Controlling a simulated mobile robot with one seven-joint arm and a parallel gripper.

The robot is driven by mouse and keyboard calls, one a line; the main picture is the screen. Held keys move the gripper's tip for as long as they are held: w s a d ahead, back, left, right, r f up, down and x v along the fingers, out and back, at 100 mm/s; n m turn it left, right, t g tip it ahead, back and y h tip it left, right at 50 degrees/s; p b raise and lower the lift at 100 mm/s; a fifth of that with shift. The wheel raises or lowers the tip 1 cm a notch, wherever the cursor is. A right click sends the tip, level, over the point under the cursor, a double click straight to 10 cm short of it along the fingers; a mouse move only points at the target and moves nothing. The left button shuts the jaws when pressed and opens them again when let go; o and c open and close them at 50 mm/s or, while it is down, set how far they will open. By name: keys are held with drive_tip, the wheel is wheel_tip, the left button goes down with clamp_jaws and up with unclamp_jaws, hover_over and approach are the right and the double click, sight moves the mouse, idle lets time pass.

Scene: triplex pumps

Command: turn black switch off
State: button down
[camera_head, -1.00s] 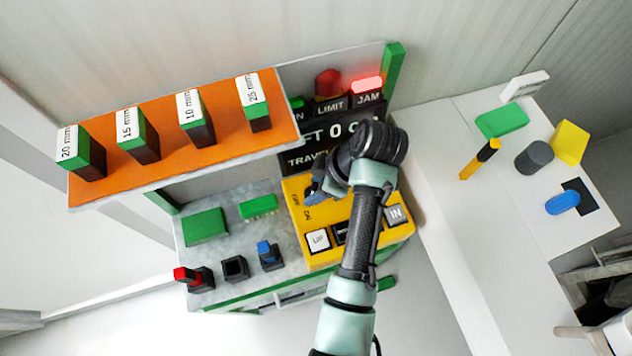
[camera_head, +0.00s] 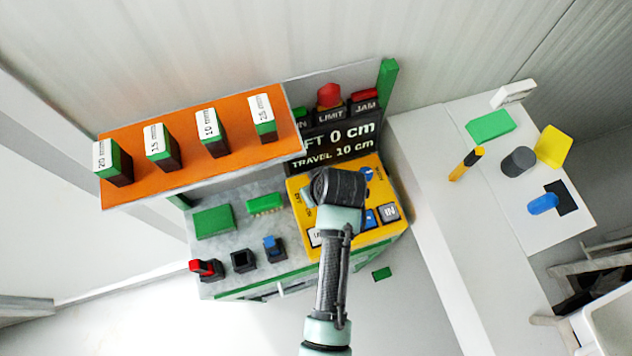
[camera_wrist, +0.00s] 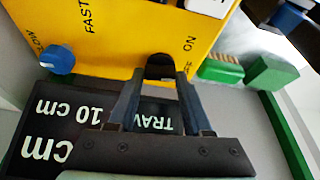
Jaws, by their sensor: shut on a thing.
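The yellow control panel (camera_head: 304,215) sits on the right part of the grey bench. In the wrist view the black switch (camera_wrist: 160,67) is a small rounded knob at the edge of the yellow panel (camera_wrist: 130,30), beside the ON and partly hidden OFF lettering. My gripper (camera_wrist: 160,80) is shut on the black switch, with one finger on each side. In the head view my wrist covers the switch and gripper.
A blue knob (camera_wrist: 57,60) stands by the FAST and SLOW lettering. The black display (camera_head: 335,145) reads 0 cm and travel 10 cm. An orange shelf (camera_head: 200,178) with several labelled blocks overhangs the left. Red, black and blue parts stand at the bench front. A white table (camera_head: 425,165) is right.

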drive_tip(key=shift+r+m, duration=0.1)
drive_tip(key=shift+m, duration=0.5)
drive_tip(key=shift+p, duration=0.3)
drive_tip(key=c, duration=0.6)
unclamp_jaws()
drive_tip(key=b+v, duration=0.1)
drive_tip(key=v, duration=1.2)
drive_tip(key=shift+s+a, duration=0.2)
drive_tip(key=shift+a, duration=0.1)
drive_tip(key=shift+h, duration=0.3)
